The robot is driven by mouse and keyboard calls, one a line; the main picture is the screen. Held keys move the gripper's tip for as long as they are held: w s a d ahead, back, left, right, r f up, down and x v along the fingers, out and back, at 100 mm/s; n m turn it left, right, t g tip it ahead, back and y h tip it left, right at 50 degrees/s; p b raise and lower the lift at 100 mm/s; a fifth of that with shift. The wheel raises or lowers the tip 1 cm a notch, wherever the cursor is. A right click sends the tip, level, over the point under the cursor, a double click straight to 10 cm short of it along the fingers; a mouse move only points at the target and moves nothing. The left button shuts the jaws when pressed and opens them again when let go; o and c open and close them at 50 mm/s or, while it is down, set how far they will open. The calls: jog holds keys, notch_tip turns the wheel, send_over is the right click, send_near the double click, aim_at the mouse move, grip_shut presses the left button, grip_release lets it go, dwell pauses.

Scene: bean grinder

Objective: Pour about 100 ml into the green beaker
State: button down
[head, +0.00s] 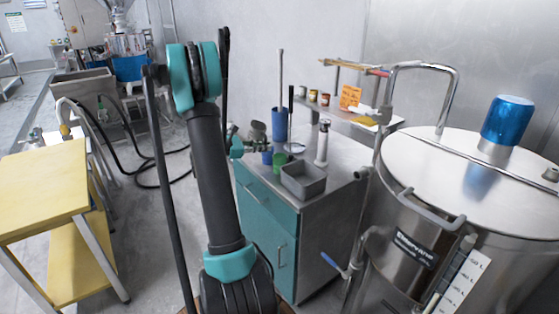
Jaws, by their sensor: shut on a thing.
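The green beaker (280,159) stands on the steel top of a teal cabinet (268,217), behind a grey tray. A small blue beaker (267,158) is just left of it. My gripper (259,147) is small in the head view, partly hidden behind my arm. It is shut on what looks like a grey cup (255,130), above and left of the green beaker and apart from it. The cup's contents and exact tilt are too small to tell. I cannot see any liquid level in the green beaker.
The grey tray (303,181) sits at the cabinet's front edge. A large steel tank (470,220) is right; a yellow table (40,185) is left.

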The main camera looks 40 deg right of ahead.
jog(key=shift+w+r+n+g+h+b, duration=0.3)
jog(key=shift+r+n+g+h, duration=0.1)
jog(key=shift+n+g+h, duration=0.15)
jog(key=shift+w+a+r+n+g+h+b, duration=0.15)
jog(key=shift+r+n+g+h+b, duration=0.25)
jog(key=shift+r+n, duration=0.35)
jog(key=shift+r, duration=0.1)
dwell(1.4)
